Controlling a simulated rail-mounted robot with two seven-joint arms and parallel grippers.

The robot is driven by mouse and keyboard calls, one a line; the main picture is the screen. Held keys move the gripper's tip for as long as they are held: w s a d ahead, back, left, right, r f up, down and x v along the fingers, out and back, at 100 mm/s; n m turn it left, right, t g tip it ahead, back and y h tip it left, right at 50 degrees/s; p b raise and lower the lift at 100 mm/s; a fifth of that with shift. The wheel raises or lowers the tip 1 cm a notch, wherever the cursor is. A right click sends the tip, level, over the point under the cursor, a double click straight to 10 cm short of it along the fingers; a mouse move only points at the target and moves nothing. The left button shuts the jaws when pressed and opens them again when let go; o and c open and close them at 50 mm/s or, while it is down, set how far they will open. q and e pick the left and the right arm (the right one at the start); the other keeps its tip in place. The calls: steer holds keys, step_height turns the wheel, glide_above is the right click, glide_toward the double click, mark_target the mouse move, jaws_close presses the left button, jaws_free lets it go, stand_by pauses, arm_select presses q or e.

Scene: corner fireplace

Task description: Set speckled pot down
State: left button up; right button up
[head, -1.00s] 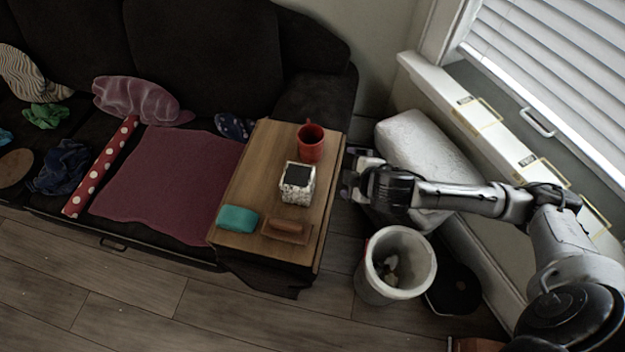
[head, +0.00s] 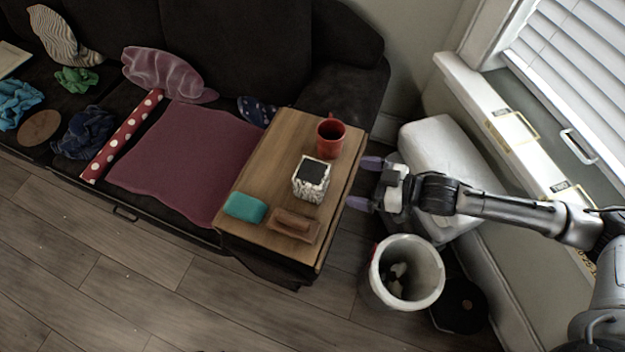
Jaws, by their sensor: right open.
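The speckled pot (head: 311,187), a white and dark patterned square pot with a black top, stands upright on the wooden side table (head: 277,150). My right gripper (head: 362,183) is open and empty, to the right of the pot and just off the table's right edge. Its two purple-tipped fingers point left toward the table, apart from the pot. My left gripper is not in view.
On the table a red mug (head: 330,138) stands behind the pot. A teal block (head: 245,207) and a brown wooden-handled item (head: 295,223) lie in front. A white bin (head: 428,288) and a white cushion-like block (head: 437,143) stand on the right. The floor at front left is clear.

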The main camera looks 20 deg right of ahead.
mark_target(315, 172)
steer(key=b+x, duration=0.2)
steer(key=x, duration=0.4)
steer(key=shift+w+a+f, duration=0.25)
steer(key=shift+w+a, duration=0.1)
steer(key=shift+a, duration=0.05)
steer(key=shift+w+a+f+b, duration=0.15)
steer(key=shift+w+a+b, duration=0.05)
steer(key=shift+b, duration=0.25)
steer(key=b+x, duration=0.2)
steer(key=x, duration=0.2)
steer(key=shift+s+f+b, duration=0.1)
steer(key=shift+f+b, duration=0.1)
steer(key=shift+b, duration=0.15)
steer(key=shift+w+a, duration=0.2)
steer(key=shift+c, duration=0.3)
steer(key=c, duration=1)
